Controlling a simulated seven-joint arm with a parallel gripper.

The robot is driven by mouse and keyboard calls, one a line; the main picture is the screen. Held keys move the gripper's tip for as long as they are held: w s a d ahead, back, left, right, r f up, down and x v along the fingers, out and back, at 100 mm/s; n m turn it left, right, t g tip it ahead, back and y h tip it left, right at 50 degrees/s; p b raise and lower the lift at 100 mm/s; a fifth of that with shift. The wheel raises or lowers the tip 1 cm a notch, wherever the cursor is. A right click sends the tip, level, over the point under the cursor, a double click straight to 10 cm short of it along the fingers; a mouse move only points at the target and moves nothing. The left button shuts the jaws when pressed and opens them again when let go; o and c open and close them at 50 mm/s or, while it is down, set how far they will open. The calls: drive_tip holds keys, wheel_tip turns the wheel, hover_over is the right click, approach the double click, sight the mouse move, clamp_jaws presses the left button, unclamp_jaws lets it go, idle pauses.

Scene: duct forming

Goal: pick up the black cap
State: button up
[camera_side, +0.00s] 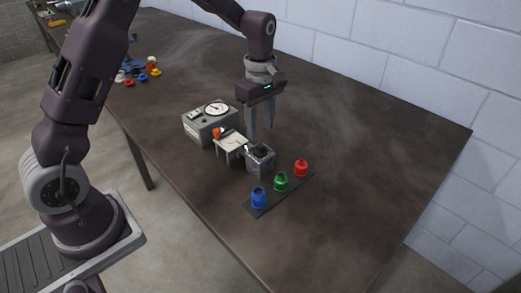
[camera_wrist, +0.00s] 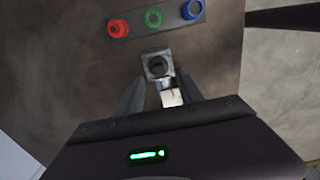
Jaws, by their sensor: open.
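A dark round piece that looks like the black cap (camera_wrist: 158,66) sits on top of a small grey block (camera_wrist: 157,56). In the side view the dark piece (camera_side: 260,151) is small and hard to make out on the block (camera_side: 261,163). My gripper (camera_side: 260,131) is open and points down, with its fingertips above and slightly behind the block. In the wrist view the open fingers (camera_wrist: 160,84) stand left and right of the block's near side, with nothing held between them.
The table's right side is clear.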

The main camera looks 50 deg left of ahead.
sight(260, 145)
wheel_tip(260, 145, down, 6)
drive_tip(key=shift+w+a+f, duration=0.1)
drive_tip(key=shift+w+a, duration=0.05)
clamp_jaws()
